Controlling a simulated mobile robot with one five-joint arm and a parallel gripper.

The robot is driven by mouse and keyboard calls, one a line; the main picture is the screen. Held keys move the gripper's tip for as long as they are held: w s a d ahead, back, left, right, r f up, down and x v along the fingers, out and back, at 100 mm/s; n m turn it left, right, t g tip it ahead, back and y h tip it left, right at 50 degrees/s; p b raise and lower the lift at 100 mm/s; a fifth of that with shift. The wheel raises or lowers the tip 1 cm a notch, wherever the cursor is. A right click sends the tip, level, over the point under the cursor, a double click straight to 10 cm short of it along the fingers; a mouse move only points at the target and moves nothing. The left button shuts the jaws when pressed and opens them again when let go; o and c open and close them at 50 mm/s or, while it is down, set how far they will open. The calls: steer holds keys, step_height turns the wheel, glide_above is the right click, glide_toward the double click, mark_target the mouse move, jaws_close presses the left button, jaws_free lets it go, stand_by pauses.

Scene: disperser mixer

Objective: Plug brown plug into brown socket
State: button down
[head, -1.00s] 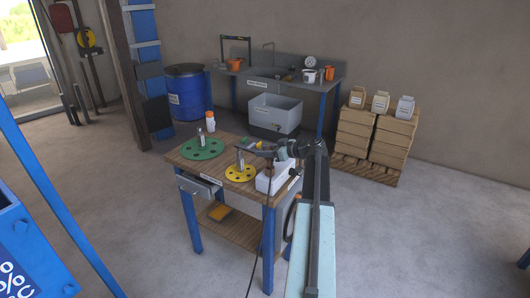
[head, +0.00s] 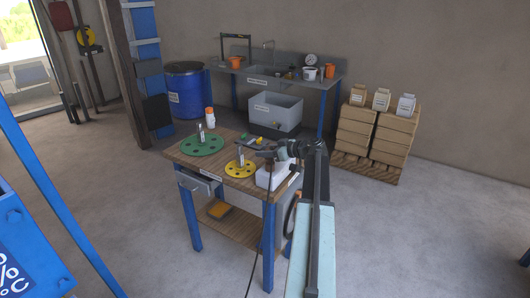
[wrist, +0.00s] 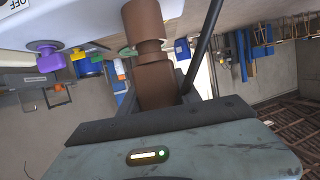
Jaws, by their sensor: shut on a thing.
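My gripper (wrist: 158,100) is shut on the brown plug (wrist: 156,85), which stands between the fingers in the wrist view. A wider brown cylinder (wrist: 143,18) lies in line beyond it, close to the white box (wrist: 75,20); I cannot tell whether this is the brown socket or part of the plug, nor whether the plug is seated. In the head view my gripper (head: 268,155) is over the white box (head: 270,180) on the work table's right end, and the plug is too small to make out. A black cable (head: 263,230) hangs down the table front.
A purple connector (wrist: 45,56) projects from the white box beside the brown parts. The work table (head: 225,185) also carries a green disc (head: 202,145) and a yellow disc (head: 240,170), both with upright shafts. Floor to the right is clear.

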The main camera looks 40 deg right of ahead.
steer(key=shift+f+b, duration=0.45)
steer(key=shift+f, duration=0.05)
steer(key=c, duration=0.8)
jaws_free()
steer(key=shift+o, duration=0.2)
steer(key=shift+s, duration=0.1)
steer(key=p+v, duration=0.2)
steer(key=v, duration=0.5)
steer(key=shift+s+r+p, duration=0.15)
steer(key=shift+s+p, duration=0.15)
steer(key=shift+p, duration=0.1)
